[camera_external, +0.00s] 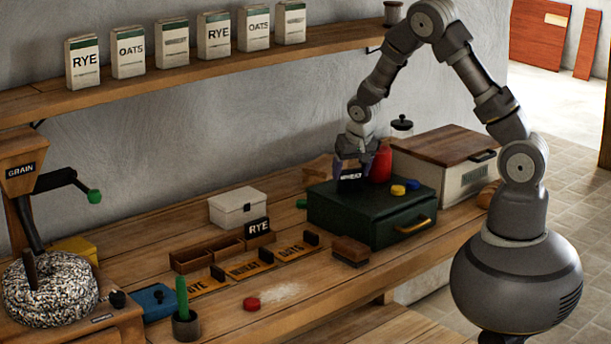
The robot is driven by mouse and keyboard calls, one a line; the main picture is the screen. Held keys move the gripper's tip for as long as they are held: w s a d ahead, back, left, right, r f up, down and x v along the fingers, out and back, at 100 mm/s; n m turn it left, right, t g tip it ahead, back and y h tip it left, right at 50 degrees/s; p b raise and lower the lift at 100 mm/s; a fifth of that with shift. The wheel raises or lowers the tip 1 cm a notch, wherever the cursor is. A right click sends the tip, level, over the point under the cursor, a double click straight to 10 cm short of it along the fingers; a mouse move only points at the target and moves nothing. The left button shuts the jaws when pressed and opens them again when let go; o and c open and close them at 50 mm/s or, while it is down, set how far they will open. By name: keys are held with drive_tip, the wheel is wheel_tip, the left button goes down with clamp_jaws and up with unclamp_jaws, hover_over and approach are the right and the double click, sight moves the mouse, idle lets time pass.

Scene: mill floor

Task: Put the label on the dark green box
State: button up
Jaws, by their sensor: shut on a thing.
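The dark green box (336,213) stands on the wooden workbench, with a yellow handle on its front. My gripper (350,172) is over the left part of the box top, pointing down. It is shut on a small black label (350,180) with pale lettering too small to read. The label is at or just above the box top; I cannot tell whether it touches. My fingers partly hide it.
A wood-lidded bread box (446,155) is to the right.

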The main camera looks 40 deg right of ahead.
drive_tip(key=shift+f, duration=0.15)
drive_tip(key=o, duration=1.1)
drive_tip(key=shift+c, duration=0.2)
drive_tip(key=shift+s+r, duration=0.1)
drive_tip(key=shift+r, duration=0.3)
drive_tip(key=p+v, duration=0.3)
drive_tip(key=v, duration=0.8)
drive_tip(key=shift+s+r, duration=0.25)
drive_tip(key=shift+r, duration=0.05)
drive_tip(key=shift+a, duration=0.1)
